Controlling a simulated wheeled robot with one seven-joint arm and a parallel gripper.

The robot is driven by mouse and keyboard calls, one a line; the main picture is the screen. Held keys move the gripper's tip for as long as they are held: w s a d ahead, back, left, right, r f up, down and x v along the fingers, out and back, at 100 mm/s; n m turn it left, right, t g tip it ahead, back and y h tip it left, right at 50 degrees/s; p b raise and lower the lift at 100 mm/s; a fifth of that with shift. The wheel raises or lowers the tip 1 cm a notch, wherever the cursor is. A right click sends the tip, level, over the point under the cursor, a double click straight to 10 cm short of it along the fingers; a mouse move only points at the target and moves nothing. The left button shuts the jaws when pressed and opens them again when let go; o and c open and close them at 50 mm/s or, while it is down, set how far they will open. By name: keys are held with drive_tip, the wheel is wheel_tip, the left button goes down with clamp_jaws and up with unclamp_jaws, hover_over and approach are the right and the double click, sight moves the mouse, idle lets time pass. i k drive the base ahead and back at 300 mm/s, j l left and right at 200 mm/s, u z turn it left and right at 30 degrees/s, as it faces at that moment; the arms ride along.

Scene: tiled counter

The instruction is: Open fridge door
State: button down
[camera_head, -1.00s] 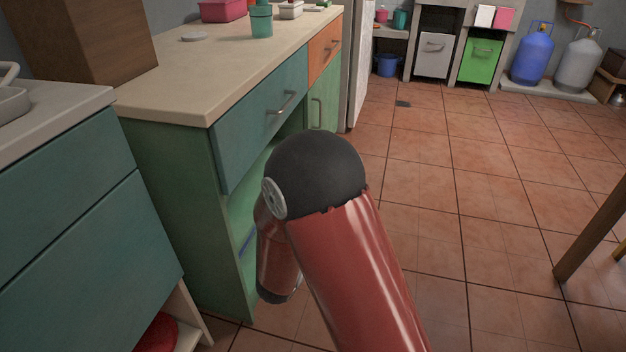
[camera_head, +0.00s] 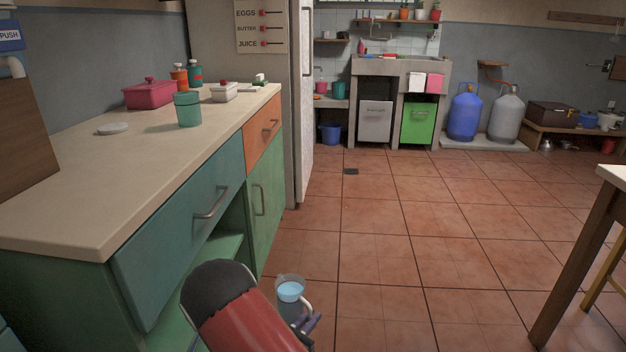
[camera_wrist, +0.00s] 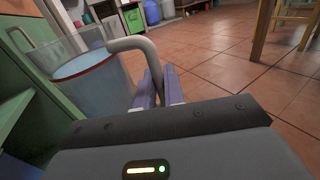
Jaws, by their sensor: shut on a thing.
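The fridge (camera_head: 222,35) stands beyond the far end of the counter in the head view. Its pale door (camera_head: 305,130) shows at a steep angle with a long handle (camera_head: 306,45). The door looks shut, though its edge is hard to make out. My gripper (camera_head: 313,322) is low in front of the counter, well short of the fridge. It is shut on the grey handle of a clear pitcher (camera_head: 290,291) holding blue liquid. In the wrist view, the pitcher (camera_wrist: 95,80) is left of my gripper (camera_wrist: 155,90), with the handle between the fingers.
The counter (camera_head: 75,215) with drawers runs along the left; a green cup (camera_head: 187,108) and a pink container (camera_head: 150,93) stand on it. A table (camera_head: 600,195) is at the right. The tiled floor (camera_head: 390,220) between is clear. Gas cylinders (camera_head: 465,112) stand at the back.

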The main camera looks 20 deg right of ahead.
sight(301, 10)
drive_tip(key=i+l, duration=0.25)
drive_tip(key=i, duration=0.3)
drive_tip(key=i+l+z, duration=0.1)
drive_tip(key=i+l, duration=0.15)
drive_tip(key=i, duration=0.3)
drive_tip(key=i+l, duration=0.25)
drive_tip(key=i, duration=0.3)
drive_tip(key=i+l+z, duration=0.1)
drive_tip(key=i, duration=0.5)
drive_tip(key=k+l+u, duration=0.3)
drive_tip(key=l, duration=0.3)
drive_tip(key=k+l+u, duration=0.3)
drive_tip(key=k+l, duration=0.2)
drive_tip(key=k, duration=0.1)
